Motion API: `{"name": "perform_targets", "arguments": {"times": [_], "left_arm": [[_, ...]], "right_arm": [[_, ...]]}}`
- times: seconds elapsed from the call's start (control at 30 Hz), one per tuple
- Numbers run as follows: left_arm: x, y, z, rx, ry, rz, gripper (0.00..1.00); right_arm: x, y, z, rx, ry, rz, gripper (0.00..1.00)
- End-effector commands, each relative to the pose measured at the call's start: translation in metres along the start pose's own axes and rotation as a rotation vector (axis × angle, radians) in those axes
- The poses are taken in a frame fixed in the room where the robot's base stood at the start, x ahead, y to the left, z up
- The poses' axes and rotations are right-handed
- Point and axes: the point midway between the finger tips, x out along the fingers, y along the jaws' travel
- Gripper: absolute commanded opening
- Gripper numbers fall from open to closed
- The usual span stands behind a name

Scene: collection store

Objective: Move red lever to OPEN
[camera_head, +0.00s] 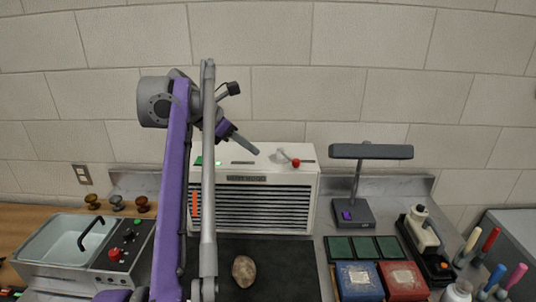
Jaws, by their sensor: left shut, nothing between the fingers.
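The red lever (296,163) is a short silver lever with a red knob. It is on the top of a white louvred box (311,187), at the right side, and its knob points toward the right front. A green patch (199,160) marks the left side of the box top. Any lettering there is too small to read. My left gripper (257,152) is above the box top, left of the lever and apart from it in the picture. It is shut with nothing in it. My left arm covers part of the box's left side. My right gripper is not in view.
A desk lamp (371,151) stands right of the box. A brown stone (244,271) lies on the black mat (285,270) in front. A sink unit (50,245) is at the left. Blue (359,280) and red (403,280) boxes are at the front right. A block wall is behind.

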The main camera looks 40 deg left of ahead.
Motion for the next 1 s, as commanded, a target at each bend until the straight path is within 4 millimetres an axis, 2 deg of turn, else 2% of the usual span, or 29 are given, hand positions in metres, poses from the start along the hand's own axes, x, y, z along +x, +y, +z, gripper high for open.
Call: {"name": "perform_targets", "arguments": {"times": [0.43, 0.6, 0.7, 1.0], "left_arm": [[0.092, -0.001, 0.000, 0.007, 0.003, -0.003, 0.00], [0.109, -0.001, 0.020, 0.006, 0.001, -0.003, 0.00], [0.115, -0.001, 0.025, 0.006, 0.002, -0.003, 0.00], [0.119, -0.001, 0.028, 0.005, 0.002, -0.001, 0.00]], "right_arm": [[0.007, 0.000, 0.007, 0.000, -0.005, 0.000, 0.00], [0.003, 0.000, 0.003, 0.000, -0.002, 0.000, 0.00], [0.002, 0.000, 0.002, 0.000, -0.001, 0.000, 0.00], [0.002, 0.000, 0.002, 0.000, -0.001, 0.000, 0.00]]}}
